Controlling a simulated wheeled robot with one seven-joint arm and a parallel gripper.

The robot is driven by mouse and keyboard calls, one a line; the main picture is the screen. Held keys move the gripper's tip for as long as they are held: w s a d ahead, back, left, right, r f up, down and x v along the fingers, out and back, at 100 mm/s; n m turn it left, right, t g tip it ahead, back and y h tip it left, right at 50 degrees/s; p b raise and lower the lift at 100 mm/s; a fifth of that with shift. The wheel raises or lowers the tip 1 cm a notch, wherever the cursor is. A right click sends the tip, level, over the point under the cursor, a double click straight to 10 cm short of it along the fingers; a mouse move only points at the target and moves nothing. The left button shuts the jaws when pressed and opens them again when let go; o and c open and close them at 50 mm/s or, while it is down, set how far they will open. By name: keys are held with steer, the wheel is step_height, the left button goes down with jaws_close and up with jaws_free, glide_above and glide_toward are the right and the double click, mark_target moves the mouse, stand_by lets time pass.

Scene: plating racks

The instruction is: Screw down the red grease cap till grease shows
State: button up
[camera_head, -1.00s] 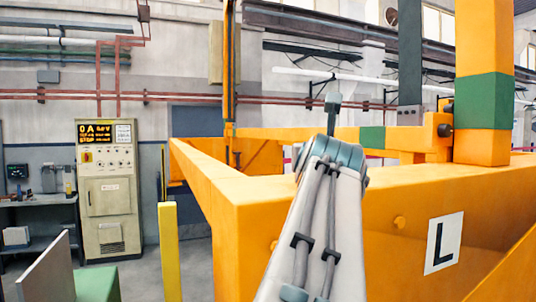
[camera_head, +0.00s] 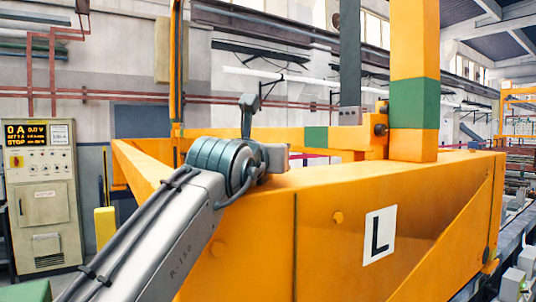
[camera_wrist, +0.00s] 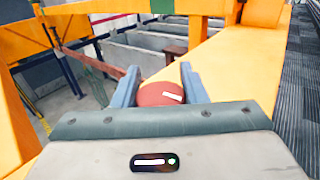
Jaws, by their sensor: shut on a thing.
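The red grease cap (camera_wrist: 152,95) shows in the wrist view as a round red thing with a short white mark on its right side. It lies between the two blue-grey fingers of my gripper (camera_wrist: 159,74), which is shut on it. The cap sits beside the orange beam. The palm hides its near edge, and I see no grease around it.
The orange beam (camera_head: 330,240) with an "L" plate (camera_head: 380,234) fills the front. An orange and green post (camera_head: 414,100) rises behind it. Grey tanks (camera_wrist: 150,50) lie beyond the cap. A control cabinet (camera_head: 43,200) with a lit display stands at the left.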

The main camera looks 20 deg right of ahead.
steer(key=shift+r, duration=0.15)
steer(key=o, duration=1)
steer(key=shift+s+a, duration=0.1)
steer(key=b+v, duration=0.4)
steer(key=v, duration=0.9)
steer(key=shift+s+a, duration=0.25)
steer(key=shift+a, duration=0.05)
steer(key=shift+c, duration=0.2)
